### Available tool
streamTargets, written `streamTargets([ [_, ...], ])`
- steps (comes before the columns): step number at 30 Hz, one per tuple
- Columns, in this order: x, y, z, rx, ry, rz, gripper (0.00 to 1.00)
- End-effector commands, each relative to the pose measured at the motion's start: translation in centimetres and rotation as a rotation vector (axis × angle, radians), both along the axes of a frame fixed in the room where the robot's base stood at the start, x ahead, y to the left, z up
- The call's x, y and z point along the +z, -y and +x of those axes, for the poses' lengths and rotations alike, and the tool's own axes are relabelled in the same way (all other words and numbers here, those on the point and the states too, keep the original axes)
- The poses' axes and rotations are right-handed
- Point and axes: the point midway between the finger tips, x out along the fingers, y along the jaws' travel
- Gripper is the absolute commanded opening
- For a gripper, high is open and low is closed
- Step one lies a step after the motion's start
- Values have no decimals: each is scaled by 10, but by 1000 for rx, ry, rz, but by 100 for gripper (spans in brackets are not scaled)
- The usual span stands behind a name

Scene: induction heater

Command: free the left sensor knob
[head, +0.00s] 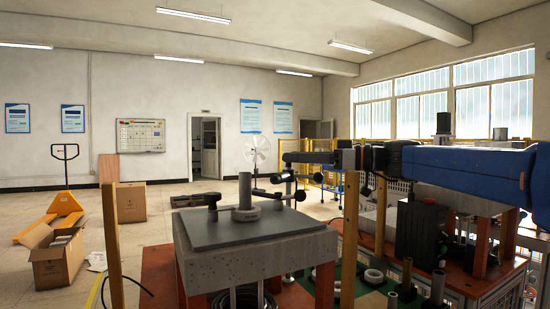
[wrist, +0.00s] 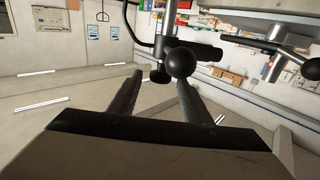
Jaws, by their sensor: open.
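A round black knob (wrist: 181,62) shows close up in the wrist view, on a dark sensor arm (wrist: 204,51). My gripper (wrist: 160,78) is open, with one finger on each side of the picture's middle. The knob appears at the right fingertip and partly covers the line to it; I cannot tell whether they touch. In the head view my gripper (head: 300,158) is above the far right corner of the grey heater plate (head: 245,229), beside a black sensor (head: 284,178). Another black sensor (head: 195,200) is at the plate's left edge.
A grey post on a round base (head: 246,198) stands on the plate between the two sensors. A wooden upright (head: 112,245) is to the left. Several metal parts and a black unit (head: 420,232) crowd the right. Open floor lies to the left, with cardboard boxes (head: 57,262).

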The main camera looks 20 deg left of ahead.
Motion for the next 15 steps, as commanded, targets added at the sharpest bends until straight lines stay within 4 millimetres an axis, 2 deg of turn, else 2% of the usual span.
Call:
streamTargets([
  [1, 0, -11, -2, 3, 0, 0, 44],
  [6, 0, -38, -4, 2, 0, 0, 44],
  [10, -1, -54, -4, 2, 0, 0, 44],
  [15, 0, -64, -5, 0, 1, 0, 44],
])
